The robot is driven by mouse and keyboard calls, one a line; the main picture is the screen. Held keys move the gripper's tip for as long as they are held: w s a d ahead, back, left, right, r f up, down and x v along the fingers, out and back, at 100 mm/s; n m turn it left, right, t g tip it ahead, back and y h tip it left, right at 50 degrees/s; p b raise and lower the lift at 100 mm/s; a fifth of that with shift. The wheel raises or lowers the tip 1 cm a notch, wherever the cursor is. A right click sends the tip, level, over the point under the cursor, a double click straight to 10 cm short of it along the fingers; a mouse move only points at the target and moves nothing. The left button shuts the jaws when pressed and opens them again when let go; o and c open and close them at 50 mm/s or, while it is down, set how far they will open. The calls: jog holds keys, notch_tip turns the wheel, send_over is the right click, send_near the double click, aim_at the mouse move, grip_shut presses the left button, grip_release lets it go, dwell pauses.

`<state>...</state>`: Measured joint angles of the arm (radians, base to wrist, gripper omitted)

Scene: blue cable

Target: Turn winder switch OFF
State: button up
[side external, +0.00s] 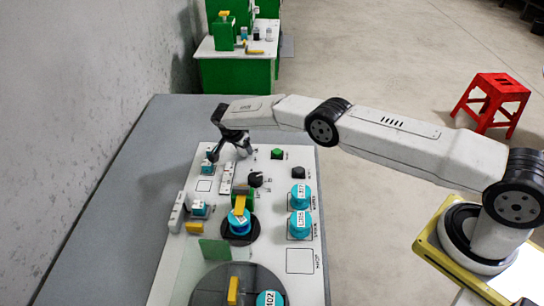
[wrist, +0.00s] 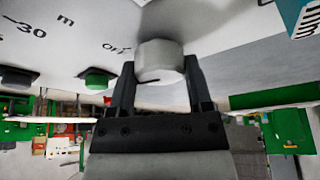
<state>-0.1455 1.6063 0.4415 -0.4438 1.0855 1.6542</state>
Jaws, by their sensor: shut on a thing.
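The winder switch appears to be a pale grey round knob (wrist: 158,58) on the white panel, beside a printed "off" label (wrist: 117,48) in the wrist view. A thin dark line shows on its lower edge. My gripper (wrist: 160,72) has one finger on each side of the knob and is shut on it. In the side external view my gripper (side external: 229,153) is down at the far end of the panel (side external: 176,262), and I cannot make out the knob there.
A green button (side external: 277,153) and a black button (side external: 298,172) sit right of my gripper. A black knob (side external: 256,179) and white blocks (side external: 227,178) are close in front. Blue-topped spools (side external: 300,224) stand nearer. A blue-and-white part (side external: 207,167) lies left.

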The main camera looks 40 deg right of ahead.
jog(key=o, duration=1.3)
jog(key=shift+r, duration=0.15)
jog(key=shift+v, duration=3.8)
